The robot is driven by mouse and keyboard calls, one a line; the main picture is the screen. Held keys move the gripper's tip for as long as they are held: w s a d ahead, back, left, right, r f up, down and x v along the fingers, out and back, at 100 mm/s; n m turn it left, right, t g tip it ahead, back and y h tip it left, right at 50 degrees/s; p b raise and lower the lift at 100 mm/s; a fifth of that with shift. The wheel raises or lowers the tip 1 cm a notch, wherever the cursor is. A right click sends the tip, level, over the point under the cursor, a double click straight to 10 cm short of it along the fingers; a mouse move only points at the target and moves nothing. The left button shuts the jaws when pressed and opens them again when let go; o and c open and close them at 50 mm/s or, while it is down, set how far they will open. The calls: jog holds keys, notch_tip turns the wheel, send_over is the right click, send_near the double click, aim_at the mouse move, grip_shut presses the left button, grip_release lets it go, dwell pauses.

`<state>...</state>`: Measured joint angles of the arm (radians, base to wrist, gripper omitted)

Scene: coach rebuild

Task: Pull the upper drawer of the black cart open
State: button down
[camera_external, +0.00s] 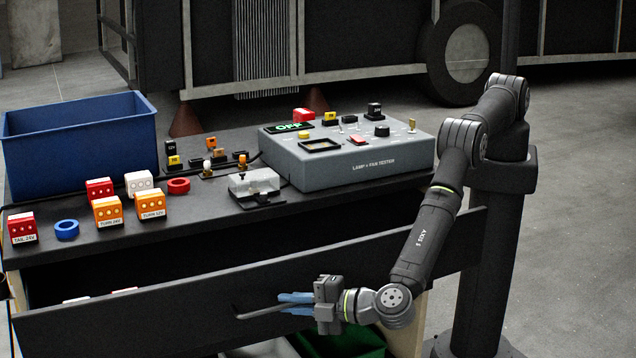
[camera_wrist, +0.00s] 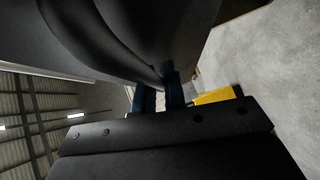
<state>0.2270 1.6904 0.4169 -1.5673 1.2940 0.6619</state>
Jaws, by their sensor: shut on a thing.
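The black cart's upper drawer (camera_external: 160,308) stands out from under the top, with a dark gap into its inside behind the front panel. Its dark bar handle (camera_external: 262,311) is on the panel's outer face. My gripper (camera_external: 292,303), with blue fingers, is shut on the handle, coming from the right. In the wrist view the blue fingers of my gripper (camera_wrist: 161,98) close around the dark curved handle (camera_wrist: 135,58). The fingers hide part of the handle.
On the cart top (camera_external: 200,222) are a blue bin (camera_external: 80,150), a grey lamp and fan tester (camera_external: 345,160), and several small coloured blocks. Pale items (camera_external: 76,300) lie inside the drawer. A green container (camera_external: 345,345) is below my gripper. Open floor lies at the right.

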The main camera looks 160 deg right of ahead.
jog(key=shift+a, duration=0.1)
jog(key=shift+w+a, duration=1.5)
jog(key=shift+w, duration=0.15)
jog(key=c, duration=1.5)
grip_release()
jog(key=shift+a, duration=0.1)
jog(key=a+r, duration=0.1)
jog(key=a, duration=1)
jog(key=a+r, duration=0.1)
jog(key=a, duration=0.5)
jog(key=shift+s+r, duration=0.1)
jog(key=shift+r, duration=0.2)
